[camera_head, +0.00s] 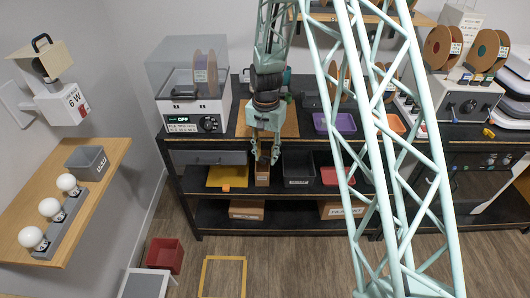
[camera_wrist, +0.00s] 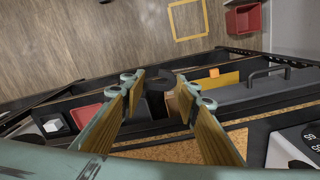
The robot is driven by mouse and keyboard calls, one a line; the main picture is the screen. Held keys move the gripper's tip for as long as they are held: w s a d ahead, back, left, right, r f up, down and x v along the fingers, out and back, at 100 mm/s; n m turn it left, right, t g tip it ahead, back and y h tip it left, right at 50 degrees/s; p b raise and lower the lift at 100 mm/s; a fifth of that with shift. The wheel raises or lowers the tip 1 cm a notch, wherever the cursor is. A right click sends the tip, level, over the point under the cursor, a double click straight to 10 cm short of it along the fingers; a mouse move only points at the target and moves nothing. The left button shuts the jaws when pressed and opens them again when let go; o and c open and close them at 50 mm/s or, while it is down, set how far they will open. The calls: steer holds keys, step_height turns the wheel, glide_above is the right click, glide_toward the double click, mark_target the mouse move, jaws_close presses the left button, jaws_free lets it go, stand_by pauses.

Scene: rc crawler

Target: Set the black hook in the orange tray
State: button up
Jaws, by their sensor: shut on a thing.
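My gripper (camera_head: 265,160) hangs pointing down at the front edge of the workbench, in front of the cork mat. In the wrist view its two wood-coloured fingers (camera_wrist: 160,84) stand on either side of a dark piece, likely the black hook (camera_wrist: 156,101), and are shut on it. The hook's full shape is hidden, and I cannot make it out in the head view. The orange tray (camera_head: 396,124) lies on the bench top to the right of the purple tray (camera_head: 335,123). My pale green lattice arm partly covers it in the head view.
A printer-like machine (camera_head: 192,118) stands at the bench's left. A grey machine (camera_head: 466,104) and filament spools are at the right. The shelf below holds a yellow tray (camera_head: 222,178), a black bin (camera_head: 298,170) and a red tray (camera_head: 330,177). The purple tray looks empty.

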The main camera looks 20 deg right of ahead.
step_height(320, 180, down, 7)
steer(key=s+n+b, duration=0.3)
steer(key=n+b, duration=0.2)
steer(key=n, duration=0.2)
steer(key=shift+r, duration=0.15)
steer(key=shift+d, duration=0.15)
